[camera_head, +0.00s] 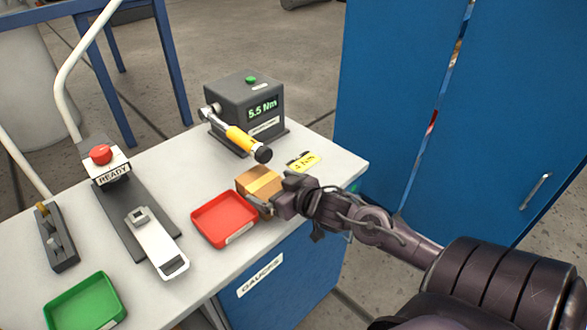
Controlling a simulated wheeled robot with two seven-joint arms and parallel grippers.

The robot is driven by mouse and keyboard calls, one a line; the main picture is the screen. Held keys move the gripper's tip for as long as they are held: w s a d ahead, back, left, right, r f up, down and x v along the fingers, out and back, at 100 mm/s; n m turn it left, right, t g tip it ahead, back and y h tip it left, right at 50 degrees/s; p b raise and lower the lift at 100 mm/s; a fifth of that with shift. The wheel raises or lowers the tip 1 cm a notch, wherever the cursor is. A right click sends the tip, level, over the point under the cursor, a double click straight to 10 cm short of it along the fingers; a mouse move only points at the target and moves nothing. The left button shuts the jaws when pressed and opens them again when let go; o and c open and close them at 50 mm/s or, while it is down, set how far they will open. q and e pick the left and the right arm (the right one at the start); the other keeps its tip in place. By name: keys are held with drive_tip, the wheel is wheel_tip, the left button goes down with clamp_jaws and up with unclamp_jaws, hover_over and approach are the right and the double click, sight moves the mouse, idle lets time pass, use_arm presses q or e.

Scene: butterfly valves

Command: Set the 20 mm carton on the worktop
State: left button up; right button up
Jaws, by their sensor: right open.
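A small brown carton (258,182) with a paler tape band stands on the light grey worktop (338,166), just behind the red tray. I cannot read any size marking on it. My right gripper (268,200) comes in from the right at the carton's near right side. Its jaws are open and close around or beside the carton; the fingers partly cover its lower right part. My left gripper is not in view.
A red tray (224,218) lies close in front of the carton. Behind are a grey tester (245,108) reading 5.5 Nm with a yellow-handled tool (243,139), and a yellow label (303,162). A white-handled fixture (155,241) and green tray (86,302) are left.

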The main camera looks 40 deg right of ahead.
drive_tip(key=v, duration=0.9)
idle(0.3)
